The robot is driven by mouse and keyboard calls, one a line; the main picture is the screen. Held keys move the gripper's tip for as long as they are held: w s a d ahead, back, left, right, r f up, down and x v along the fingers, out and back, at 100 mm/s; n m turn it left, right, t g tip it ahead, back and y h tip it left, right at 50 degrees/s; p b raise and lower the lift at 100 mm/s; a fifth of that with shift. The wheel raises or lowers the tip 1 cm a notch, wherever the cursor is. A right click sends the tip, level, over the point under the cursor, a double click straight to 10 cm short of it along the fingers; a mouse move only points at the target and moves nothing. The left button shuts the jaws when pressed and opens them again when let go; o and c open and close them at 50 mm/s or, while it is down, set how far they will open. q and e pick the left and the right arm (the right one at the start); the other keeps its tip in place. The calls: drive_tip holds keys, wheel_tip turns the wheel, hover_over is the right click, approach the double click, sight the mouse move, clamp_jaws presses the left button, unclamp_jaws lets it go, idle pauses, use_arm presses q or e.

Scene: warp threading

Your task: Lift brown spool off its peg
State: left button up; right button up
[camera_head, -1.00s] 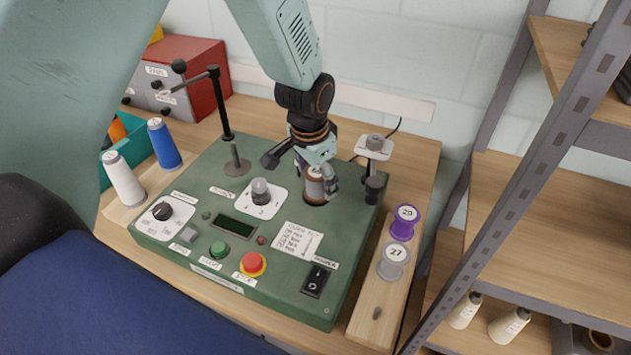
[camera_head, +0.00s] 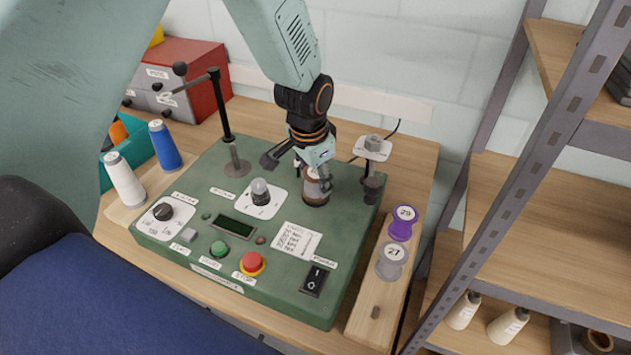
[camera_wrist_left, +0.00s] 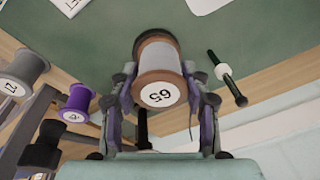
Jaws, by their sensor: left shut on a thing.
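The brown spool (camera_head: 316,192) stands at the back right of the green machine panel (camera_head: 225,277). Grey thread is wound on it, and its brown end with a "65" label faces the camera in the left wrist view (camera_wrist_left: 160,92). My left gripper (camera_head: 318,178) comes down on the spool from above and is shut on it. In the left wrist view its fingers (camera_wrist_left: 160,100) press the spool from both sides. The peg is hidden, and I cannot tell whether the spool's base is clear of the panel. My right gripper is not in view.
A purple spool (camera_head: 402,224) and a grey spool (camera_head: 391,261) stand on a wooden strip to the right. White (camera_head: 124,180) and blue (camera_head: 164,145) cones stand at left. A metal shelf (camera_head: 540,150) bounds the right.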

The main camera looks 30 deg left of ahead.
sight(315, 171)
use_arm(q)
drive_tip(key=shift+w+r+p, duration=0.2)
drive_tip(key=shift+r+p, duration=0.3)
drive_tip(key=shift+r, duration=0.1)
drive_tip(key=shift+r+p, duration=0.75)
drive_tip(key=shift+r, duration=0.15)
wheel_tip(315, 171, up, 3)
drive_tip(key=p, duration=0.3)
drive_tip(key=shift+f, duration=0.2)
drive_tip(key=shift+s+r+p, duration=0.15)
drive_tip(key=shift+r+p, duration=0.55)
drive_tip(key=shift+r, duration=0.15)
drive_tip(key=shift+f, duration=0.1)
drive_tip(key=shift+f, duration=0.1)
drive_tip(key=shift+a, duration=0.15)
